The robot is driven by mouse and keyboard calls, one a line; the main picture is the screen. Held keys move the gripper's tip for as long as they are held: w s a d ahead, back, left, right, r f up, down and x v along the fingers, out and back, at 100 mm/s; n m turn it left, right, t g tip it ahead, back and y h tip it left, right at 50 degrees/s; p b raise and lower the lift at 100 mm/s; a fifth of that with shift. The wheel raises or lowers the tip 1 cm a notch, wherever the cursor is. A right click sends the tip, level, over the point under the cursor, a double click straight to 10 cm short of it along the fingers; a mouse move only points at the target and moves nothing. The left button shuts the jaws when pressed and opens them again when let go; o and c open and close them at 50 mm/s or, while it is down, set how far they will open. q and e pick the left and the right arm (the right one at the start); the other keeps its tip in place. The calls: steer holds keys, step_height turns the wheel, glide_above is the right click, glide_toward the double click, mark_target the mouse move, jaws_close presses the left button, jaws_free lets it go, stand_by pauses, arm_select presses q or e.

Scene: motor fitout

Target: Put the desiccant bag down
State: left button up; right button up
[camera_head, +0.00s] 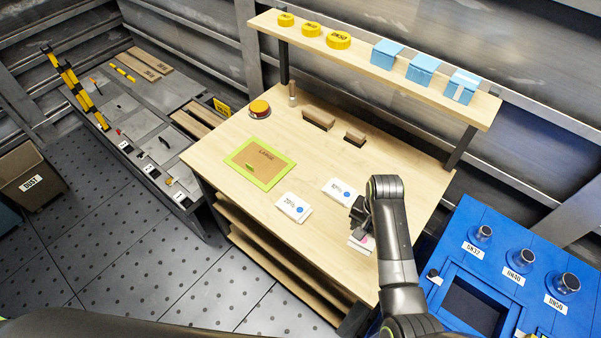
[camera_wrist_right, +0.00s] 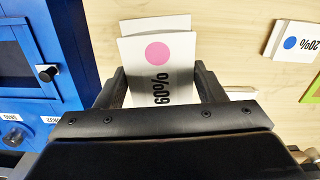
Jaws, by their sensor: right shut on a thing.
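My right gripper (camera_head: 358,222) is over the front right part of the wooden table. In the wrist view it is shut on a white bag marked 60% with a pink dot (camera_wrist_right: 157,52). The bag also shows just below the gripper in the head view (camera_head: 361,244). I cannot tell whether it touches the table. A white piece (camera_wrist_right: 155,25) shows behind its upper edge. A white bag marked 20% with a blue dot (camera_head: 293,207) lies on the table to the left. Another blue-dotted white bag (camera_head: 339,190) lies just behind the gripper. My left gripper is not in view.
A green-edged mat marked LARGE (camera_head: 235,160) lies at the table's left. An orange-topped round item (camera_head: 260,108) and wooden blocks (camera_head: 318,120) are at the back, under a shelf (camera_head: 360,62). A blue cabinet (camera_head: 505,250) stands at the right. The table's middle is mostly clear.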

steer(key=shift+s+a+r+m, duration=0.2)
steer(key=shift+a+m, duration=0.1)
steer(key=shift+m, duration=0.4)
glide_above(358, 251)
step_height(358, 251, down, 5)
steer(key=shift+f, duration=0.2)
steer(key=shift+f+b, duration=0.45)
steer(key=shift+b, duration=0.05)
step_height(358, 251, down, 4)
steer(key=b, duration=0.4)
steer(key=shift+r, duration=0.1)
steer(key=o, duration=1.1)
steer(key=shift+c, duration=0.2)
